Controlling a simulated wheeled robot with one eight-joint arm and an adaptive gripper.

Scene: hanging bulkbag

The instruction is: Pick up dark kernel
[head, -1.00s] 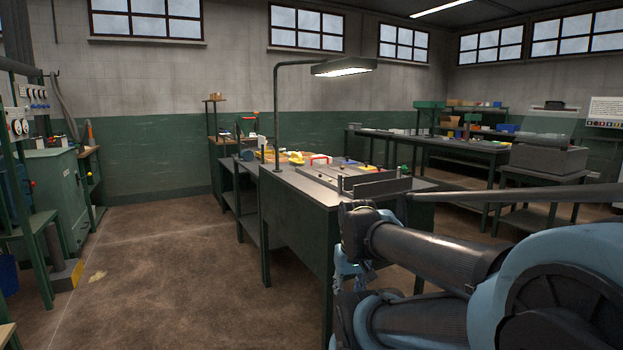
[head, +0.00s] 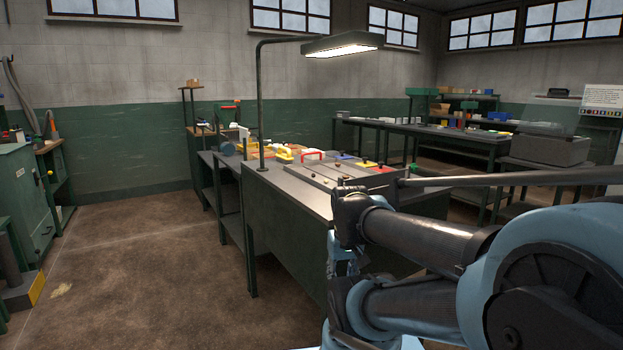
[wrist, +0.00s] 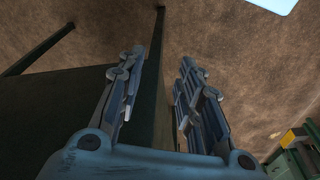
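I cannot make out a dark kernel for certain in either view. A grey slotted board (head: 322,172) with small dark knobs and coloured pieces lies on the near workbench (head: 290,245), and these pieces are too small to identify. My gripper shows in the wrist view (wrist: 168,75) with its two fingers apart and nothing between them. It points down toward the brown floor beside a dark green bench side. In the head view it hangs low by the bench's near end, partly hidden by my arm.
A lamp (head: 341,44) on a bent post overhangs the near workbench. Yellow and red items (head: 284,155) lie farther back on it. A long bench (head: 432,131) with shelving stands behind. A green cabinet (head: 24,205) is at left. The floor (head: 140,260) between is clear.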

